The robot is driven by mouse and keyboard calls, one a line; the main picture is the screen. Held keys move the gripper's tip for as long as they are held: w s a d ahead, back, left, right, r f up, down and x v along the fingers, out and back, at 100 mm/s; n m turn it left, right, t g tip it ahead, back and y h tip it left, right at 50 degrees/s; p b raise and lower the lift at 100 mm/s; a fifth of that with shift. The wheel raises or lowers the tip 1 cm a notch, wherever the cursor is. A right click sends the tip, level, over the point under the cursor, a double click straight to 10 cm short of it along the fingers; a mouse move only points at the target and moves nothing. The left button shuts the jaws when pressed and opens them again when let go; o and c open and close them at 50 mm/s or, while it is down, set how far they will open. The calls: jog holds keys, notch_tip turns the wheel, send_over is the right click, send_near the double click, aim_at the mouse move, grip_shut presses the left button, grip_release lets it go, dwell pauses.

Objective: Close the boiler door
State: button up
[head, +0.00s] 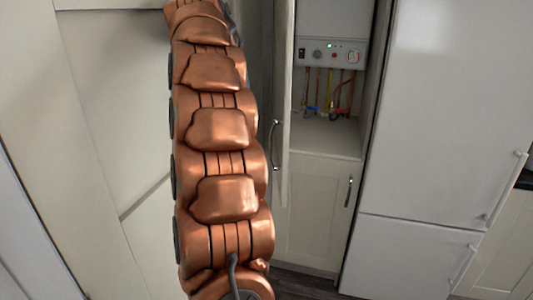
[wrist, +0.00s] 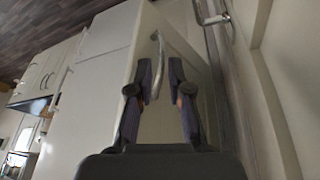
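The boiler door (head: 283,85) stands open at the left of the boiler cupboard, seen nearly edge-on in the head view, with a metal bow handle (head: 275,145). The white boiler (head: 330,45) shows in the open upper compartment. My gripper (wrist: 159,65) is open in the wrist view, its two dark fingers apart. A curved metal handle (wrist: 158,50) shows between and beyond the fingers. I cannot tell which door it belongs to, or whether the fingers touch it. My gripper is out of sight in the head view.
A lower cupboard door (head: 318,205) below the boiler is shut. A tall white fridge (head: 435,110) stands to its right. Pale panels (head: 110,100) line the left side, behind my arm. Little floor shows.

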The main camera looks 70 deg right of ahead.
aim_at(270, 145)
jog(key=shift+s+d+f+m+g+b, duration=0.1)
jog(key=shift+s+d+f+m, duration=0.4)
jog(key=shift+d+f, duration=1.35)
jog(key=shift+s+d+f+m+g+b, duration=0.15)
jog(key=shift+s+d+f+m, duration=0.3)
jog(key=shift+d+f, duration=1.3)
jog(key=shift+s+d+f+m+g+b, duration=0.1)
jog(key=shift+s+d+f+m, duration=0.4)
jog(key=shift+d+f, duration=1.35)
jog(key=shift+a+f, duration=0.5)
jog(key=shift+a, duration=0.05)
jog(key=shift+c, duration=0.3)
grip_shut()
